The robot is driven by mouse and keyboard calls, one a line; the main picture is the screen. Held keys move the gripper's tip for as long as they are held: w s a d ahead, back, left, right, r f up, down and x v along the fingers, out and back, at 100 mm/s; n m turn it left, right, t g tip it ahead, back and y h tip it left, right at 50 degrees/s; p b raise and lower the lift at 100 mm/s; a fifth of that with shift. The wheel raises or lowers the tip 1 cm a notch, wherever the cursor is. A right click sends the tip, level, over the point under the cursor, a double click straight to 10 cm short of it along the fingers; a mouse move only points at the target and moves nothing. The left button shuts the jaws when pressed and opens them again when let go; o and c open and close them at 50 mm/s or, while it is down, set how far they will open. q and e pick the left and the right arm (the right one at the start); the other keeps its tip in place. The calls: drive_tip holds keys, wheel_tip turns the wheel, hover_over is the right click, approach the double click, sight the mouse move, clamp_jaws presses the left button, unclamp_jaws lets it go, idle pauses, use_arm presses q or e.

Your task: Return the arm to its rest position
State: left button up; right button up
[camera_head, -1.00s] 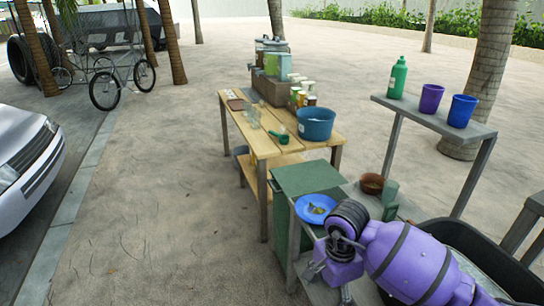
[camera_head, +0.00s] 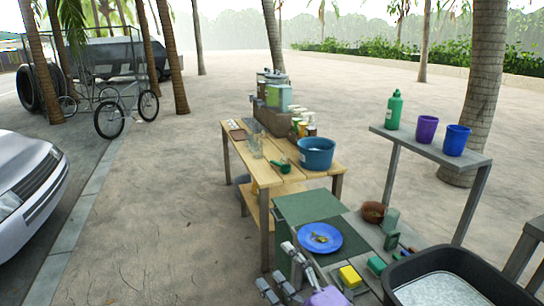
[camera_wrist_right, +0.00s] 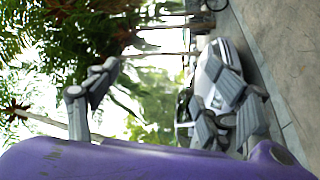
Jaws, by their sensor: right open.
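My right gripper (camera_head: 277,268) shows at the bottom of the head view, left of and in front of the grey side table with the blue plate. Its grey fingers are spread and its purple body is cut by the lower edge. In the right wrist view the fingers of the gripper (camera_wrist_right: 162,72) stand wide apart with nothing between them. Behind them are trees and a white car (camera_wrist_right: 212,75), blurred and turned sideways. Most of the right arm is out of view. My left gripper is not in view.
The blue plate (camera_head: 332,231) with scraps, a yellow sponge (camera_head: 350,276) and a black tub (camera_head: 462,265) are close by. A wooden table (camera_head: 270,158) carries a blue basin (camera_head: 317,153). A shelf (camera_head: 425,146) holds a green bottle and two cups. Open paving lies left.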

drive_tip(key=s+d+f+m+g+h, duration=0.1)
drive_tip(key=s+d+f+m+h, duration=0.3)
drive_tip(key=f, duration=0.3)
drive_tip(key=s+d+f+m+g+h, duration=0.1)
drive_tip(key=s+d+f+m+h, duration=0.25)
drive_tip(key=f+m, duration=0.35)
drive_tip(key=s+d+f+m+h, duration=0.3)
drive_tip(key=d+f+m, duration=0.2)
drive_tip(key=f, duration=0.2)
drive_tip(key=s+d+f+m+g, duration=0.1)
drive_tip(key=s+f+m, duration=0.1)
drive_tip(key=s+f, duration=0.2)
drive_tip(key=s+d+f+m+g+h, duration=0.1)
drive_tip(key=s+d+f+m+g, duration=0.1)
drive_tip(key=s, duration=0.7)
drive_tip(key=s+d+f+m+g+p, duration=0.1)
drive_tip(key=s+f+g, duration=0.1)
drive_tip(key=s+f, duration=0.3)
drive_tip(key=s, duration=0.2)
drive_tip(key=shift+s+d+f+m+h, duration=0.3)
drive_tip(key=shift+d+m+h, duration=0.05)
drive_tip(key=shift+d+m, duration=0.05)
